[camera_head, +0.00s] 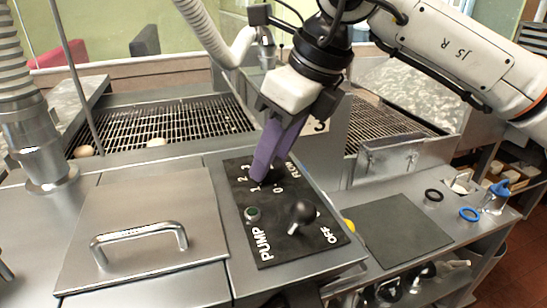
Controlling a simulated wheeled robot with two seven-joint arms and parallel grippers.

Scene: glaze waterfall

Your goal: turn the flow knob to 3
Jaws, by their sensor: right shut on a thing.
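The black control panel (270,242) is in the middle of the head view. Its upper part has the FLOW dial, with the numbers 0, 1, 2 and 3. The purple fingers of my right gripper (264,174) come down from above onto the dial and are shut on the flow knob. The fingers hide the knob, so I cannot tell which number it points to. My left gripper is not clearly in view.
Below the dial are a green PUMP light (252,214) and a black ball-headed lever (303,212) near OFF. A lid with a metal handle (138,238) is to the left.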

